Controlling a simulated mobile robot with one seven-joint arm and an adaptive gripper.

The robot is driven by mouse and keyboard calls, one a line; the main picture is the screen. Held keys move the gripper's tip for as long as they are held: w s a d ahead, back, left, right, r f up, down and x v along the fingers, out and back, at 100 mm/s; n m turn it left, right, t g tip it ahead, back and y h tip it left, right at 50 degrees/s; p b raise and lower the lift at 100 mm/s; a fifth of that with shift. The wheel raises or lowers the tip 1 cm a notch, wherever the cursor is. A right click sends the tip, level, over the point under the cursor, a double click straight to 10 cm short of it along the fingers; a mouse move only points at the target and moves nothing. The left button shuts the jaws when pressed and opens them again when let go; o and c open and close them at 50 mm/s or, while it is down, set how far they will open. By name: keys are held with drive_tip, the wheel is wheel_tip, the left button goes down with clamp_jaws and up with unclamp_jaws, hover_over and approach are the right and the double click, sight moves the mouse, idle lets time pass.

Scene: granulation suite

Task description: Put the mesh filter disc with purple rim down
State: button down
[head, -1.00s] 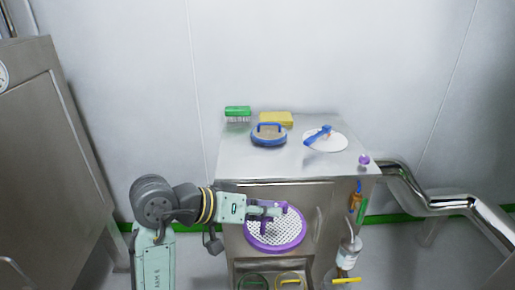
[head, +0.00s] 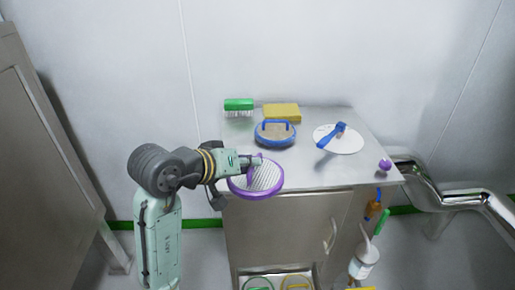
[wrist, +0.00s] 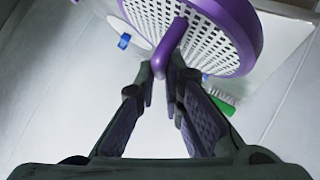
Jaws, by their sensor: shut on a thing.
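The mesh filter disc with purple rim (head: 262,181) is in my gripper (head: 257,163), at the front left edge of the steel cabinet top in the head view. In the wrist view the disc (wrist: 243,22) fills the upper part, its white perforated mesh facing the camera. My gripper (wrist: 166,66) is shut on the disc's purple handle there. The disc looks tilted. Part of it overhangs the cabinet's front edge, and I cannot tell whether it touches the top.
On the cabinet top (head: 320,175) stand a blue-rimmed disc (head: 275,134), a green brush (head: 239,105), a yellow sponge (head: 282,112), a white disc with blue handle (head: 338,139) and a purple knob (head: 385,165). The front middle is clear. A steel pipe (head: 440,190) runs at right.

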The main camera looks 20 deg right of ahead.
drive_tip(key=shift+w+d+f+p, duration=0.45)
drive_tip(key=shift+w+d+f, duration=0.3)
drive_tip(key=shift+w, duration=0.7)
drive_tip(key=shift+w+d+f+p, duration=0.5)
drive_tip(key=shift+w+d+f, duration=0.15)
drive_tip(key=shift+w, duration=0.85)
drive_tip(key=shift+w+d+f+p, duration=0.45)
drive_tip(key=shift+w+d+f, duration=0.3)
drive_tip(key=shift+w, duration=0.7)
drive_tip(key=c, duration=1.7)
unclamp_jaws()
drive_tip(key=shift+a, duration=0.1)
drive_tip(key=b+v, duration=0.2)
drive_tip(key=v, duration=1)
drive_tip(key=shift+b, duration=0.3)
